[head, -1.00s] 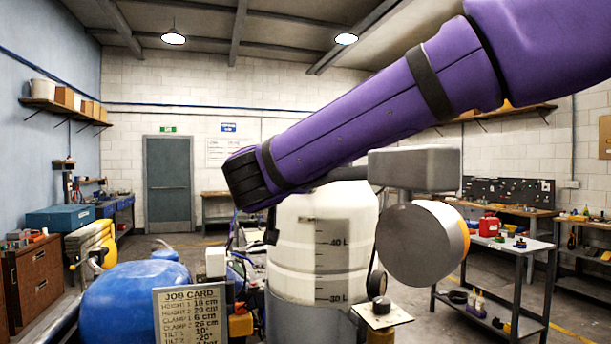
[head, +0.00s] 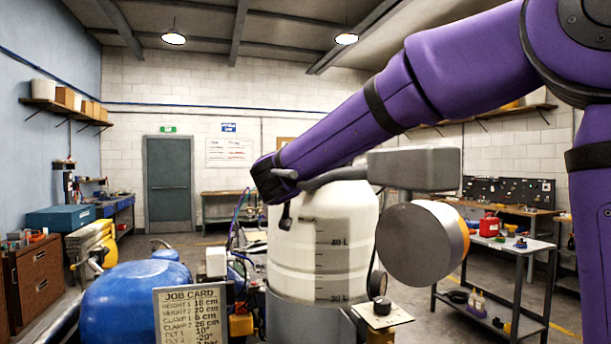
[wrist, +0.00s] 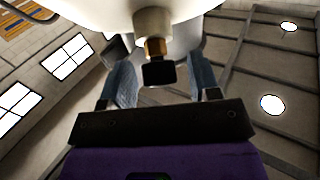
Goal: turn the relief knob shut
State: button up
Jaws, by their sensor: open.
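In the wrist view a black square-ended knob (wrist: 159,73) on a brass stem (wrist: 155,48) projects from a pale fitting on a white rounded body. It looks like the relief knob. My gripper (wrist: 160,80) is open, with one blue-grey finger on each side of the knob. Gaps show between the fingers and the knob, so I see no grip on it. In the head view the dark end of my purple arm (head: 272,180) is at the upper left of the white tank (head: 318,245). I cannot make out the knob there.
A grey bar and box (head: 413,169) and a large grey disc (head: 420,245) stand right of the tank. A job card (head: 190,315) and a blue rounded tank (head: 130,295) are at lower left. A tool cart (head: 500,255) stands at the right.

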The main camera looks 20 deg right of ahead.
jog(key=shift+w, duration=0.1)
jog(key=c, duration=0.9)
jog(key=shift+d+n+y, duration=0.15)
jog(key=shift+n+y, duration=0.15)
jog(key=shift+n, duration=0.2)
jog(key=n+t+y, duration=0.1)
jog(key=n+y, duration=0.2)
jog(key=n, duration=0.2)
jog(key=shift+y, duration=0.3)
jog(key=shift+n+y, duration=2)
jog(key=shift+n, duration=0.9)
